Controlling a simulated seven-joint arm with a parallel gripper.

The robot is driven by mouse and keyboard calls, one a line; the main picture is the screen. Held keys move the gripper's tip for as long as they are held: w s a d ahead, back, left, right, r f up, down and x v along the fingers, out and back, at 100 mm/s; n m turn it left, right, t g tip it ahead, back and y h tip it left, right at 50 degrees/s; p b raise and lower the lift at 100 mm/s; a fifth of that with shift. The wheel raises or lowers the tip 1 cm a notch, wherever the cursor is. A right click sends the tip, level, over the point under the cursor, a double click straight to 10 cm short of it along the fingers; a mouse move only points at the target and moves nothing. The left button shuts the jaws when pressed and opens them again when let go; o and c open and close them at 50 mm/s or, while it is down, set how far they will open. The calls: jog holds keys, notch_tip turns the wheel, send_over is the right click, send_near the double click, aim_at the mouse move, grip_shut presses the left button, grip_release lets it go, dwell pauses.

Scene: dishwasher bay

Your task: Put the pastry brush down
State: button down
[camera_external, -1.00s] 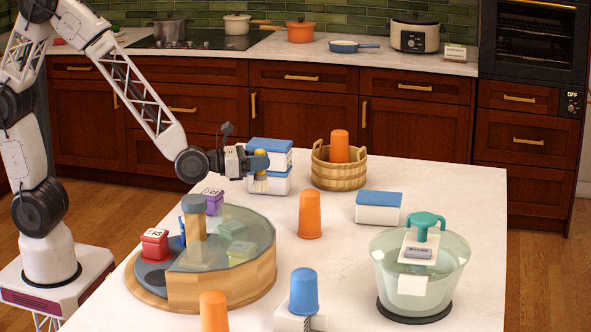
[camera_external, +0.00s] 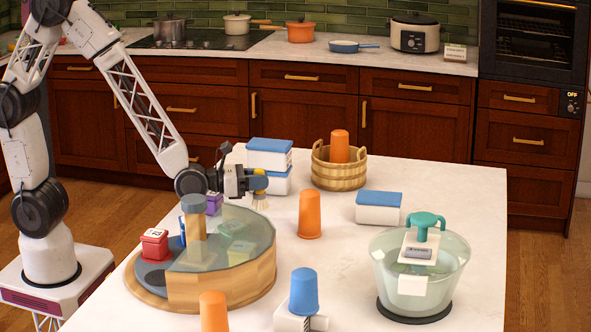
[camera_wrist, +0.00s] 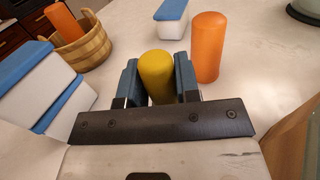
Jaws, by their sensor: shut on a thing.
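The pastry brush has a yellow handle and pale bristles. In the wrist view its rounded yellow handle (camera_wrist: 157,75) stands between the two blue fingers of my gripper (camera_wrist: 158,85). In the outside view my gripper (camera_external: 258,183) is shut on the brush, whose bristles (camera_external: 260,201) point down over the white counter (camera_external: 340,260). The brush is roughly upright, close to the counter beside the round wooden turntable. I cannot tell whether the bristles touch the surface.
Blue-lidded white boxes (camera_external: 268,160) are stacked just behind my gripper. A wooden bucket (camera_external: 339,172) with an orange cup stands behind right. An orange cup (camera_external: 310,214) stands to the right. The glass-covered turntable (camera_external: 230,285) is in front. Counter between brush and cup is clear.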

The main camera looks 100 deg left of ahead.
aim_at(254, 196)
jog(key=shift+f, duration=0.5)
jog(key=shift+f, duration=1.85)
jog(key=shift+f, duration=0.15)
jog(key=c, duration=0.8)
grip_release()
jog(key=shift+s+d+r, duration=0.2)
jog(key=shift+s+d, duration=0.1)
jog(key=shift+s, duration=0.4)
jog(key=v, duration=1)
jog(key=shift+s+d+f, duration=0.1)
jog(key=shift+s, duration=0.1)
